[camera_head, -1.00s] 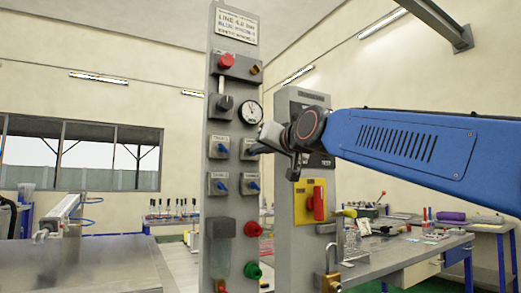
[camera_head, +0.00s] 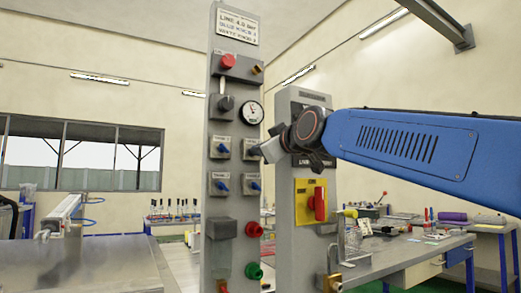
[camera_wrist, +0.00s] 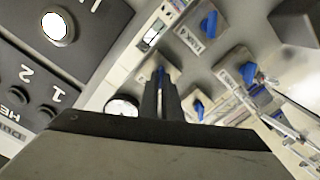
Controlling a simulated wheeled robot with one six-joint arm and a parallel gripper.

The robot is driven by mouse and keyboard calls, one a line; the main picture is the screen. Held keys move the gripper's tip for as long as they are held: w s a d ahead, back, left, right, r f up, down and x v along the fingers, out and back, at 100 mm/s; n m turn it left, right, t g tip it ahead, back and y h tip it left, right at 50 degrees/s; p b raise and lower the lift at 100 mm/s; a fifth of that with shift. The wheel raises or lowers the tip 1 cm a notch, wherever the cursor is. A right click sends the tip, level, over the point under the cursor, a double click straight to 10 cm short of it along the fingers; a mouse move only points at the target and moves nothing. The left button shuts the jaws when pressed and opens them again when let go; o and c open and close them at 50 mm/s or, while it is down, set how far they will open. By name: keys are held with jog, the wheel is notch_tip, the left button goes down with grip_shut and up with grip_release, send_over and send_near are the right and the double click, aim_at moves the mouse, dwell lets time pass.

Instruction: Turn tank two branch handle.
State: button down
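The upper left handle (camera_head: 222,148), lower left handle (camera_head: 221,185) and lower right handle (camera_head: 254,185) are free.
The round gauge (camera_head: 254,112) sits just above my gripper. A red knob (camera_head: 228,61) is higher up; red and green fittings (camera_head: 254,271) are lower. A second grey post (camera_head: 285,200) with a red switch (camera_head: 319,204) stands close on the right. Benches stand behind.

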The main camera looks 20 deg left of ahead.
jog(key=shift+n, duration=1.1)
jog(key=c, duration=2)
grip_release()
jog(key=shift+f, duration=0.1)
jog(key=v, duration=1.7)
jog(key=shift+s, duration=0.2)
